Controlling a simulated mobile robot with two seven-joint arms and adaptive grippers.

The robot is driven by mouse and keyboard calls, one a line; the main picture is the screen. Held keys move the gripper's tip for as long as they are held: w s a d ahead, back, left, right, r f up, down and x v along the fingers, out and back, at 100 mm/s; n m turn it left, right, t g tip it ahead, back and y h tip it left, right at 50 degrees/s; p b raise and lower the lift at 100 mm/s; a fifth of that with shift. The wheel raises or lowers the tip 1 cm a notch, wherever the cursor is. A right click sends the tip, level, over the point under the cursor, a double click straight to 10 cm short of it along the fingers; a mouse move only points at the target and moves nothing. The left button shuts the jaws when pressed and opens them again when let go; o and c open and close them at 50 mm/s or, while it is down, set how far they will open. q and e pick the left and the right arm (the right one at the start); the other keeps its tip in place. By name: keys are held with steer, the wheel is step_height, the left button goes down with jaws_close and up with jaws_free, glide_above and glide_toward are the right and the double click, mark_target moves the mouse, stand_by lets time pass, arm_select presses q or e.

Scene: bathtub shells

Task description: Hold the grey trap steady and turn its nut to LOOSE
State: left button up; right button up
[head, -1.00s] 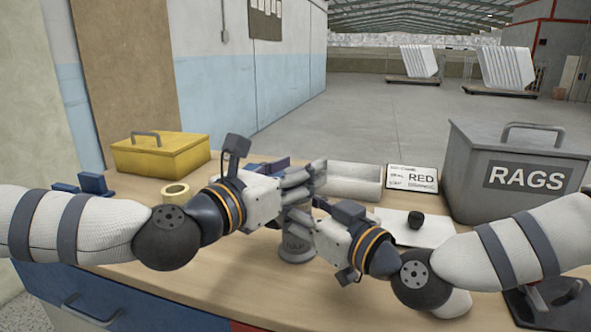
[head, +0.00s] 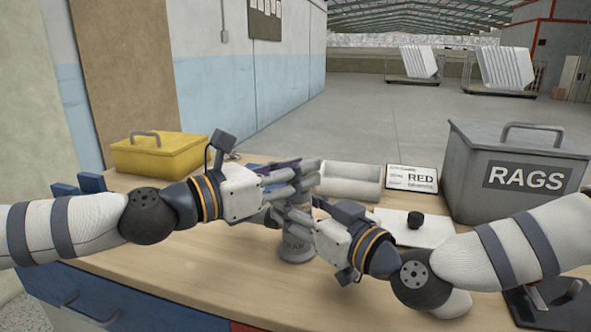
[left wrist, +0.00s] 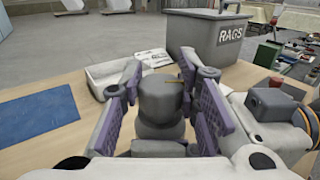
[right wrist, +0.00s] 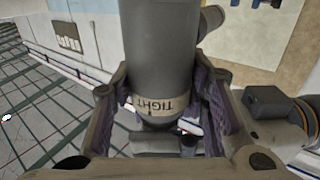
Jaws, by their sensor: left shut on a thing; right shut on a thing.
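The grey trap (head: 297,249) stands upright on the workbench. It also fills the middle of the right wrist view (right wrist: 158,50), with a pale band (right wrist: 160,106) reading TIGHT upside down. My right gripper (head: 285,212) is shut on the trap's body from the right. My left gripper (head: 304,178) is shut around the trap's top, higher than the right one. In the left wrist view the grey nut (left wrist: 158,98) sits between its purple-padded fingers, with a small orange mark near its far edge. The fingers hide most of the nut in the head view.
A grey RAGS bin (head: 515,180) stands at the right, a yellow box (head: 160,153) at the back left. A white sheet with a black knob (head: 415,219) lies right.

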arm_select(q)
steer(key=m+g, duration=0.1)
steer(key=m+g+h, duration=0.1)
steer(key=g+h, duration=0.1)
steer(key=shift+w+f+m+g, duration=0.15)
steer(key=shift+f+m+g, duration=0.1)
steer(key=shift+m+g, duration=0.15)
steer(key=m+g+h, duration=0.1)
steer(key=m+g, duration=0.1)
steer(key=g, duration=0.2)
steer(key=shift+m, duration=0.3)
steer(key=shift+f+m+g, duration=0.15)
steer(key=shift+m+g, duration=1.65)
steer(key=shift+g, duration=1.2)
steer(key=shift+m+g, duration=0.3)
steer(key=o, duration=1.2)
steer(key=shift+s+r, duration=0.2)
